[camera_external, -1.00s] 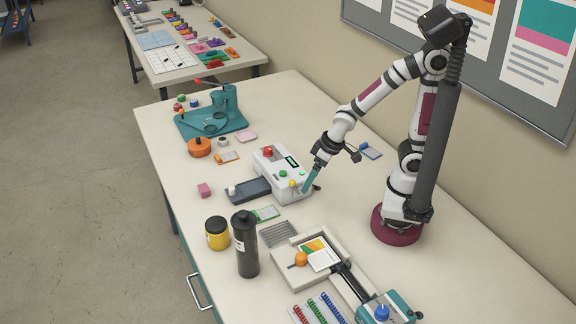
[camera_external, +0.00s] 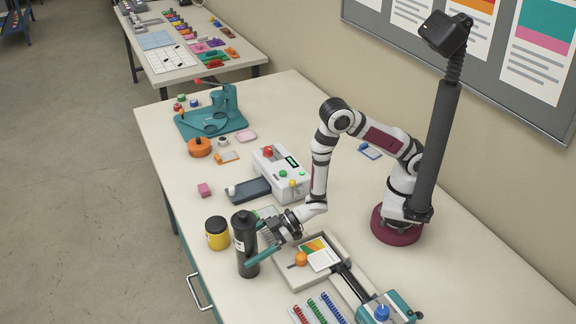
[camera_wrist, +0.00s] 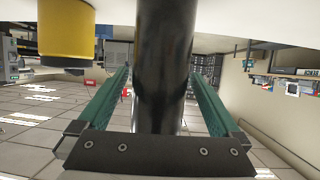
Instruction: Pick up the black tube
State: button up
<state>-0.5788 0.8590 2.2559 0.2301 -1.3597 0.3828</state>
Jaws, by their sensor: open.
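The black tube (camera_external: 246,256), a tall bottle with a narrower cap, stands upright on the table near its front edge. My gripper (camera_external: 257,243) is low beside it, reaching in from the right with its teal fingers about the tube. In the wrist view the tube (camera_wrist: 163,60) fills the space between the two fingers (camera_wrist: 162,78), with visible gaps to both sides. The jaws are open. Part of the tube's side is hidden behind a finger in the external view.
A yellow jar with a black lid (camera_external: 217,235) stands close to the left of the tube. A paper trimmer (camera_external: 279,266) lies to its right. The white laminator (camera_external: 296,186) is behind. The drawer handle (camera_external: 195,291) marks the table's front side.

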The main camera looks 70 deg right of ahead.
jog(key=shift+w+a+f, duration=0.1)
jog(key=shift+a, duration=0.05)
grip_shut()
dwell(0.4)
